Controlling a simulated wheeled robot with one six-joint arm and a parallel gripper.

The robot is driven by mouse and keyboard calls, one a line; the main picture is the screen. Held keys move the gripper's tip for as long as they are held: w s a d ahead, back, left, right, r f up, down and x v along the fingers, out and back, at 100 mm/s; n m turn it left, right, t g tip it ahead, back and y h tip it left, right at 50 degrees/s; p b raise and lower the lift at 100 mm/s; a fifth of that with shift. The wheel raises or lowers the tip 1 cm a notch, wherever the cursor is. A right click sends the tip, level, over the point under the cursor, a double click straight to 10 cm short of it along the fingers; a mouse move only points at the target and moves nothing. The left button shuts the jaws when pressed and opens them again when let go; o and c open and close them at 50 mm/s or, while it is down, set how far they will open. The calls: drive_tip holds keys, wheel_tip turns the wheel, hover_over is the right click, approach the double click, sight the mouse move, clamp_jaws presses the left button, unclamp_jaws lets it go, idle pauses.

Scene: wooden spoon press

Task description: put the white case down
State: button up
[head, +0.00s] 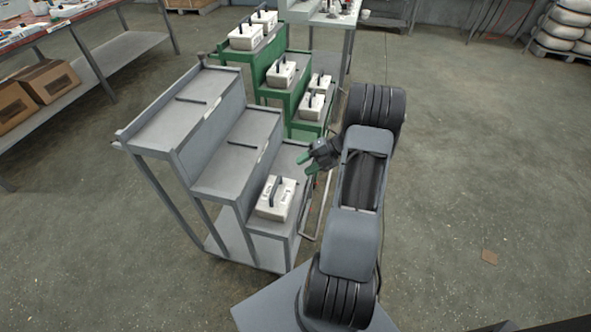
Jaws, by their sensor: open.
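A white case (276,198) with a dark handle rests upright on the lowest step of the grey stepped rack (237,166). My gripper (306,165) is open and empty. It is up and to the right of the case in the picture, with its green-tipped fingers pointing left, apart from the handle. Several similar white cases stand on the green stepped rack (259,62) behind, among them one on its top step (245,36) and one on its middle step (281,73).
Another table (325,18) stands behind the green rack. The floor at the right is mostly open.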

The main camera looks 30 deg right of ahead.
drive_tip(key=s+a+r+m+h, duration=0.5)
drive_tip(key=a+m, duration=0.4)
drive_tip(key=m, duration=0.5)
drive_tip(key=s+a+r+m+g+h, duration=0.1)
drive_tip(key=s+a+r+m+h, duration=0.5)
drive_tip(key=m, duration=0.8)
drive_tip(key=s+a+r, duration=0.1)
drive_tip(key=a+r, duration=0.2)
drive_tip(key=r, duration=0.1)
drive_tip(key=shift+s+a+r+m, duration=0.15)
drive_tip(key=shift+s+a+m, duration=0.1)
drive_tip(key=shift+a+m, duration=0.1)
drive_tip(key=shift+r, duration=0.15)
